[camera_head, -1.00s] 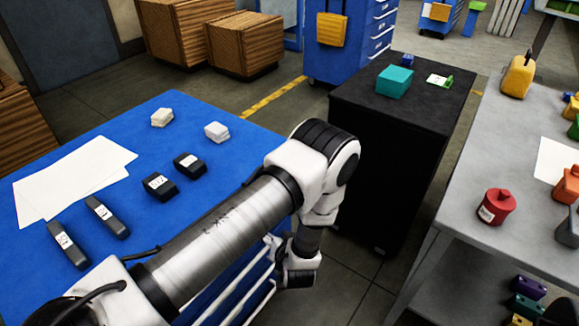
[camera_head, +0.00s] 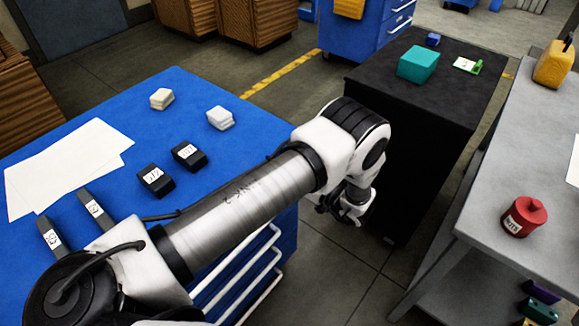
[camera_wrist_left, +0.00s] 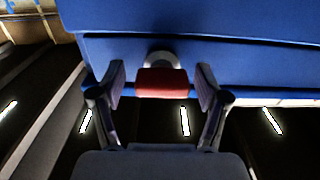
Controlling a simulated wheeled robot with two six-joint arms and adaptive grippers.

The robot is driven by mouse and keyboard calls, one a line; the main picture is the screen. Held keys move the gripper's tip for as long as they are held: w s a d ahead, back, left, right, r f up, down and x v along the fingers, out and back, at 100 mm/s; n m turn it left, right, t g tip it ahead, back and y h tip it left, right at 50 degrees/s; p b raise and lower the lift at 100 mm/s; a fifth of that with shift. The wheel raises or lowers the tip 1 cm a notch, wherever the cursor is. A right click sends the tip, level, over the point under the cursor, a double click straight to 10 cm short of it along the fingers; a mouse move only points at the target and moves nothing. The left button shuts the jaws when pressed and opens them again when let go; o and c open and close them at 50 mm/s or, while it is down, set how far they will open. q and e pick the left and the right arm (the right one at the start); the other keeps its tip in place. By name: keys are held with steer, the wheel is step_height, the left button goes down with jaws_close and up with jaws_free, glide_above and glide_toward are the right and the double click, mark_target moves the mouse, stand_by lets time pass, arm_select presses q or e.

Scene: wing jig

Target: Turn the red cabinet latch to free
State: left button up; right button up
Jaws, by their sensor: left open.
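The red latch (camera_wrist_left: 162,83) shows in the left wrist view as a short red bar, lying crosswise below a grey round mount (camera_wrist_left: 160,58) on a blue cabinet edge (camera_wrist_left: 215,50). My left gripper (camera_wrist_left: 160,72) is open, with one finger on each side of the latch. Small gaps seem to show between the fingers and the bar's ends; contact cannot be told. In the head view my left arm reaches over the blue-topped cabinet (camera_head: 250,140), and its wrist hangs beyond the right edge. The latch is hidden there. My right gripper is not in view.
White paper sheets (camera_head: 65,165), dark labelled blocks (camera_head: 155,180) and pale blocks (camera_head: 220,118) lie on the blue top. A black cabinet (camera_head: 425,105) with a teal box (camera_head: 418,64) stands right of my arm. A grey table (camera_head: 500,170) holds a red canister (camera_head: 524,216).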

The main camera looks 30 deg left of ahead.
arm_select(q)
steer(key=shift+s+d+r, duration=0.15)
steer(key=shift+c, duration=0.4)
steer(key=c, duration=1.1)
steer(key=shift+n, duration=0.5)
steer(key=n+b, duration=0.2)
steer(key=n, duration=0.1)
steer(key=shift+f+n, duration=0.2)
steer(key=shift+n, duration=0.1)
steer(key=n+b, duration=0.2)
steer(key=n, duration=0.2)
steer(key=shift+s, duration=0.1)
steer(key=n+b, duration=0.2)
steer(key=n, duration=0.3)
steer(key=shift+f+b, duration=0.15)
steer(key=shift+b, duration=0.15)
steer(key=n+b, duration=0.2)
steer(key=n, duration=0.2)
steer(key=shift+b, duration=0.35)
steer(key=shift+n, duration=0.3)
